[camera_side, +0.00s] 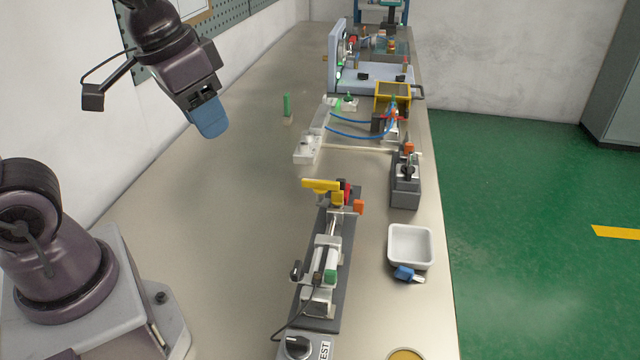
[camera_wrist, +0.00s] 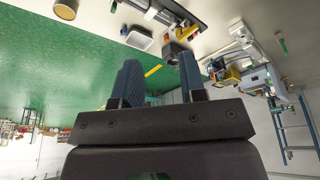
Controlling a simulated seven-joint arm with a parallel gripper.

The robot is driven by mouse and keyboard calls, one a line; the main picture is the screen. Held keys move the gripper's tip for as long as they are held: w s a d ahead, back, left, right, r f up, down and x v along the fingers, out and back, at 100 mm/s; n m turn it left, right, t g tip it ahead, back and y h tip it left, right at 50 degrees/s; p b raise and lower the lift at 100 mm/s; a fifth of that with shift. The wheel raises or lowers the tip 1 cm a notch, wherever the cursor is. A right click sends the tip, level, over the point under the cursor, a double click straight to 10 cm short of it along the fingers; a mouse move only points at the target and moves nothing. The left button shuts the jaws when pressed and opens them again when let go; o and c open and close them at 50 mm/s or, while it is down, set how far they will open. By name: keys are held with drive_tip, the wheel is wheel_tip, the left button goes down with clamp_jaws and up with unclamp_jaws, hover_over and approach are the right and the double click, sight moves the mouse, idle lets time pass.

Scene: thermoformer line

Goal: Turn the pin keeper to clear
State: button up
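I cannot tell for sure which part is the pin keeper. A long dark fixture (camera_side: 343,255) stands mid-bench, with a silver cylinder and rod along it. At its far end are a yellow T-shaped piece (camera_side: 321,186), a red part (camera_side: 347,193) and an orange block (camera_side: 359,207). A separate dark block (camera_side: 405,192) with a metal and black fitting and an orange top stands to the right. My gripper (camera_side: 210,120) is high above the bench's left side, away from these parts. In the wrist view its blue fingers (camera_wrist: 160,78) are apart with nothing between them.
A white tray (camera_side: 410,247) sits near the right edge, with a blue-and-silver item (camera_side: 408,274) beside it. A knob box labelled TEST (camera_side: 298,347) is in front. A yellow frame (camera_side: 393,97) and blue hoses (camera_side: 355,133) lie farther back. The left bench is mostly clear.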

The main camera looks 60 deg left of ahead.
drive_tip(key=w+a+f+m+g, duration=0.25)
drive_tip(key=w+f, duration=0.25)
drive_tip(key=w, duration=0.6)
drive_tip(key=m, duration=0.7)
hover_over(320, 181)
wheel_tip(320, 181, down, 6)
drive_tip(key=shift+g, duration=0.45)
wheel_tip(320, 181, down, 13)
drive_tip(key=shift+w+r, duration=0.1)
drive_tip(key=shift+r, duration=0.1)
clamp_jaws()
